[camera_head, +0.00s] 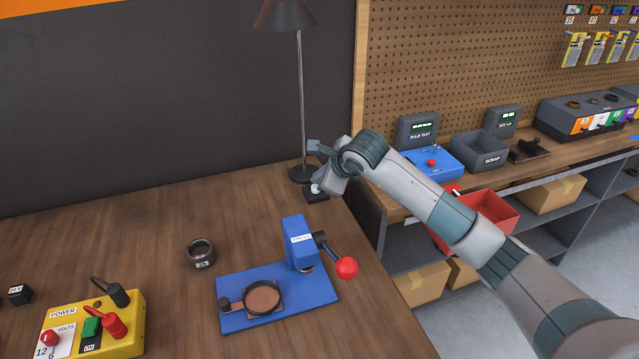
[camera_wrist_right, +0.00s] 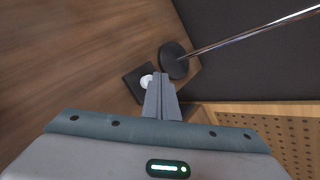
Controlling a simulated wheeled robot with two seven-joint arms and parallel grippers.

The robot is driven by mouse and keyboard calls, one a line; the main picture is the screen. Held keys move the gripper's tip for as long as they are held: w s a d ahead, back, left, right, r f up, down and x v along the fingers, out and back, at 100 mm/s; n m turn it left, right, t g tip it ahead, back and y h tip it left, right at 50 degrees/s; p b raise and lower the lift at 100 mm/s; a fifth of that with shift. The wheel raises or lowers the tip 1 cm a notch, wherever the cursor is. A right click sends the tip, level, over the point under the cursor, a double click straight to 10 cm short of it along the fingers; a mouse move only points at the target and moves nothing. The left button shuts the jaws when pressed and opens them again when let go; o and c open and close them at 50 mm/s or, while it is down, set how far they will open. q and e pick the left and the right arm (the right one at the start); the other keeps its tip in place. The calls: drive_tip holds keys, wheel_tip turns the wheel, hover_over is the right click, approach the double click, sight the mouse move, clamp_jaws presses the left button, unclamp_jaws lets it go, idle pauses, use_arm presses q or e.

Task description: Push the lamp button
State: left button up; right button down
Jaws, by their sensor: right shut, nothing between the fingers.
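The lamp stands at the back of the wooden table, with a dark shade (camera_head: 284,16), a thin metal pole (camera_head: 301,95) and a round black base (camera_head: 301,174). The lamp button, a white knob on a square black box (camera_head: 315,196), sits beside the base. In the right wrist view the white button (camera_wrist_right: 146,81) shows just left of my fingertips. My right gripper (camera_wrist_right: 161,76) is shut and empty, pointing down at the box; I cannot tell whether it touches it. My right arm partly hides the button in the head view. My left gripper is not in view.
A blue press (camera_head: 299,243) with a red-knobbed lever stands in front, near a dark ring (camera_head: 201,253) and a yellow power box (camera_head: 95,328). A dark wall stands behind.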

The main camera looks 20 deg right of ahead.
drive_tip(key=shift+w+a+r+p, duration=0.1)
drive_tip(key=shift+a+r+p, duration=0.2)
drive_tip(key=shift+r, duration=0.4)
drive_tip(key=shift+w+a+r+p, duration=0.1)
drive_tip(key=shift+a+r+p, duration=0.1)
drive_tip(key=shift+r+p, duration=0.35)
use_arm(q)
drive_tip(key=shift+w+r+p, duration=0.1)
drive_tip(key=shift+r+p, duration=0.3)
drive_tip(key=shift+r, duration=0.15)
use_arm(e)
drive_tip(key=shift+s+r, duration=0.1)
drive_tip(key=shift+r, duration=1.1)
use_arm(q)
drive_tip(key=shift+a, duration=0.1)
